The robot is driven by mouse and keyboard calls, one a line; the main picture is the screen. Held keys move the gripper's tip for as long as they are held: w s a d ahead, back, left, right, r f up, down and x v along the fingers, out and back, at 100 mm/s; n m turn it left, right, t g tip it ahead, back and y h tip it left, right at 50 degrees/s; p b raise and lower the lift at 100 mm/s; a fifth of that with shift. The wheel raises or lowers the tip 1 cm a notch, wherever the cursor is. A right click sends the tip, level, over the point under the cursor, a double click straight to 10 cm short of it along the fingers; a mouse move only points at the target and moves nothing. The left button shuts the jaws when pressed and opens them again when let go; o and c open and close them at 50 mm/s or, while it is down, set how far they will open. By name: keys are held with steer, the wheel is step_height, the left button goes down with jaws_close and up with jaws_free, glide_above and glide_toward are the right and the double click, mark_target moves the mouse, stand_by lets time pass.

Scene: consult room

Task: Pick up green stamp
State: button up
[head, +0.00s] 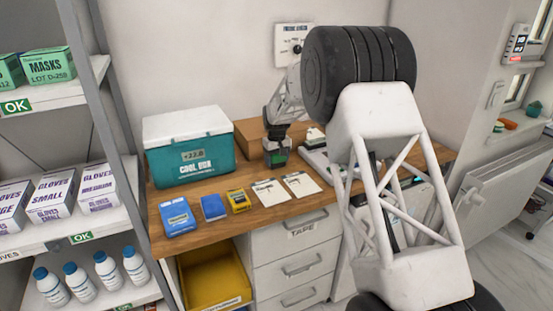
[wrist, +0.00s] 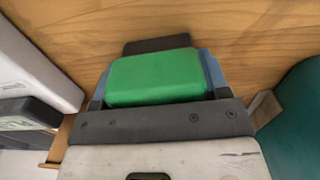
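The green stamp (wrist: 155,78) shows in the wrist view as a bright green block with a dark part at its far end. My gripper (wrist: 158,88) is around it, with a blue-grey finger pad close against each side and no clear gap. In the head view, my gripper (head: 277,148) points down over the wooden desk, with the green stamp (head: 278,158) low between its fingers. I cannot tell whether the stamp's underside touches the desk.
A teal cool box (head: 190,158) with a white lid stands left of my gripper. A brown box (head: 248,138) is behind. A pale device (head: 316,160) sits at right. Blue boxes (head: 177,216) (head: 213,207), a yellow item (head: 238,200) and cards (head: 270,192) line the desk front.

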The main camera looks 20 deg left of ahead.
steer(key=c, duration=0.5)
steer(key=shift+o, duration=0.2)
steer(key=shift+r, duration=0.15)
steer(key=shift+r, duration=0.35)
steer(key=shift+s+d+r, duration=0.15)
steer(key=shift+s+r, duration=0.05)
steer(key=shift+r, duration=0.5)
steer(key=shift+s+d+r, duration=0.1)
steer(key=shift+s+r, duration=0.05)
steer(key=shift+r, duration=0.5)
steer(key=s+d, duration=0.2)
steer(key=s, duration=0.2)
steer(key=s+d+r, duration=0.1)
steer(key=s+d, duration=0.2)
steer(key=s, duration=0.1)
steer(key=s+d, duration=0.2)
steer(key=s, duration=0.3)
steer(key=shift+d+r, duration=0.15)
steer(key=shift+d, duration=0.25)
